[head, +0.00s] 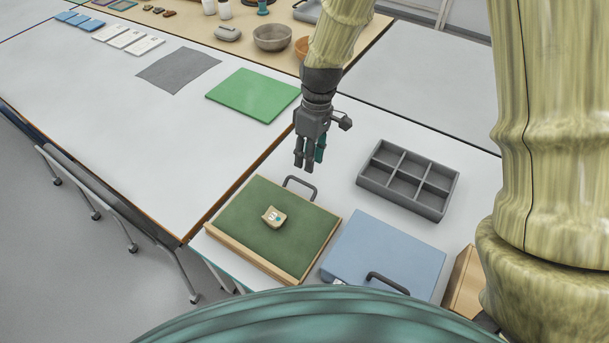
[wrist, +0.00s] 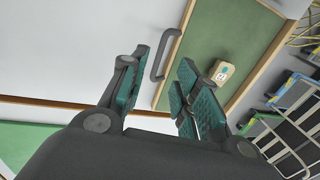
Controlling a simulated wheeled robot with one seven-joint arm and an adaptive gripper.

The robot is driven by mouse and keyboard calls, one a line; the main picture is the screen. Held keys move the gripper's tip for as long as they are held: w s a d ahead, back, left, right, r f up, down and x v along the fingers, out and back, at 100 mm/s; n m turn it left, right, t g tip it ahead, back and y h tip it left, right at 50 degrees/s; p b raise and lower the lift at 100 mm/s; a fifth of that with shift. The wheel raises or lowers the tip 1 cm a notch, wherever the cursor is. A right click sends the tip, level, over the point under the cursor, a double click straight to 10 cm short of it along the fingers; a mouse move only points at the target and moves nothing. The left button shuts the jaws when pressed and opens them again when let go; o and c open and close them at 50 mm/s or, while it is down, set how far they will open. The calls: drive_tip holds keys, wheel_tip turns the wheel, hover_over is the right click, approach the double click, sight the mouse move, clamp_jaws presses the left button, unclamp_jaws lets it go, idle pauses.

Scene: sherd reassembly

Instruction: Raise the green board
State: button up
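The green board (head: 303,225) is a dark green panel with a light wooden ledge along its front edge and a dark grey handle (head: 300,187) at its back edge. It lies on the white table at the lower middle of the head view. A beige sherd (head: 273,217) with a marked patch lies on it. My gripper (head: 308,167) is above the table near the handle, apart from it. In the wrist view the fingers (wrist: 158,95) are spread open, and the handle (wrist: 163,58) shows between and beyond them. The board (wrist: 218,35) and sherd (wrist: 221,72) also show there.
A blue board (head: 385,250) with a dark handle lies right of the green board. A grey compartment tray (head: 409,179) is behind it, and its visible compartments look empty. A flat bright green mat (head: 253,95) and a grey mat (head: 178,69) lie on the left table.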

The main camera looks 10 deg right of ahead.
drive_tip(key=shift+s+a+f+p, duration=0.1)
drive_tip(key=shift+s+a+f, duration=0.05)
drive_tip(key=shift+f, duration=1.05)
drive_tip(key=shift+s+a+f+p, duration=0.1)
drive_tip(key=shift+s+a+f, duration=0.1)
drive_tip(key=shift+f, duration=1)
drive_tip(key=shift+s+a+f+p, duration=0.1)
drive_tip(key=shift+a+f, duration=0.05)
drive_tip(key=shift+f, duration=1.05)
drive_tip(key=shift+c, duration=0.5)
clamp_jaws()
